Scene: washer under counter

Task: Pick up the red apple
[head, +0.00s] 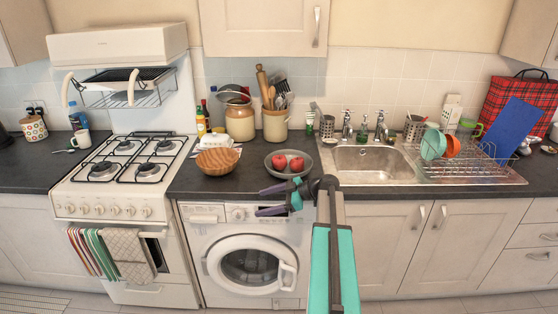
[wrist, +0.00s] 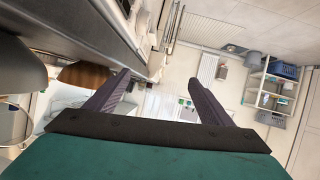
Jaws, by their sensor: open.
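Two red apples lie side by side in a grey bowl (head: 270,166) on the dark counter in the head view, a left apple (head: 279,162) and a right apple (head: 297,164). My gripper (head: 260,201) is open, with nothing between its fingers. In the head view it appears in front of the counter edge, below the bowl, with its fingers pointing left. In the wrist view the open fingers (wrist: 158,78) point away from the camera. No apple can be made out in the wrist view.
A sink (head: 374,163) is to the right. The stove (head: 125,185) is at the left. The washer (head: 250,262) is under the counter.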

